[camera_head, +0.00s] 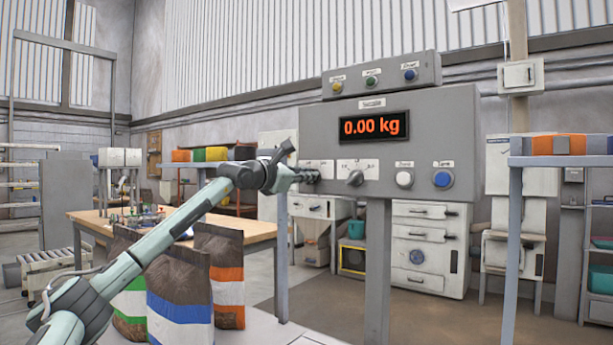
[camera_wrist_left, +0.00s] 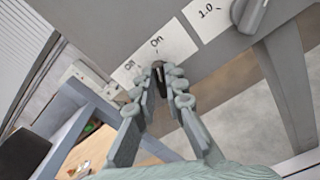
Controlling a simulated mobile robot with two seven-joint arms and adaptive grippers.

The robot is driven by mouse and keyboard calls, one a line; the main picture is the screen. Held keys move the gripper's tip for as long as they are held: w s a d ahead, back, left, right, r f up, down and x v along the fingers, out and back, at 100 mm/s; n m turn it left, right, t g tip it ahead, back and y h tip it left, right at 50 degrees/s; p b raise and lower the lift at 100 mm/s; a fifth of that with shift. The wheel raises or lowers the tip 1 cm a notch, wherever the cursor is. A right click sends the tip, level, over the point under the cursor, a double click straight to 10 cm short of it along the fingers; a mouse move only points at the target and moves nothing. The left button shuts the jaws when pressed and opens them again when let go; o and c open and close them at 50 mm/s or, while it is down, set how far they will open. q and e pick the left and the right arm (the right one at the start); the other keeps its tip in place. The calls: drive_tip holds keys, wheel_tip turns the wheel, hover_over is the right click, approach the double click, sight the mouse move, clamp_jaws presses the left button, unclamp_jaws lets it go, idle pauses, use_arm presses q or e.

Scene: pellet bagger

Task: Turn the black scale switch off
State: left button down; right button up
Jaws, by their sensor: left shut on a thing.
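The black scale switch (camera_wrist_left: 158,73) shows in the left wrist view on a white plate marked "Off" and "On". My left gripper (camera_wrist_left: 161,79) is shut on it, one finger on each side. The fingers hide much of the switch, and I cannot tell clearly which mark it points to. In the head view my left gripper (camera_head: 309,175) is at the left end of the grey scale panel (camera_head: 450,120) and covers the switch. The panel's red display (camera_head: 374,127) is lit and reads "0.00 kg". My right gripper is in neither view.
A grey selector knob (camera_head: 355,178) sits right of the switch, then a white button (camera_head: 404,179) and a blue button (camera_head: 443,179). Striped pellet bags (camera_head: 180,290) stand below my left arm. A wooden table (camera_head: 255,232) is behind them.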

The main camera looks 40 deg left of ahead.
use_arm(q)
drive_tip(key=n, duration=0.4)
drive_tip(key=n+b, duration=0.1)
drive_tip(key=n, duration=0.2)
drive_tip(key=a+n+b, duration=0.1)
drive_tip(key=n, duration=0.3)
drive_tip(key=shift+s+n, duration=0.1)
drive_tip(key=shift+n, duration=0.2)
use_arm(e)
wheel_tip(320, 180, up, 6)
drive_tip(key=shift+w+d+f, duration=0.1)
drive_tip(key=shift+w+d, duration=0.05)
use_arm(q)
drive_tip(key=c, duration=1.6)
unclamp_jaws()
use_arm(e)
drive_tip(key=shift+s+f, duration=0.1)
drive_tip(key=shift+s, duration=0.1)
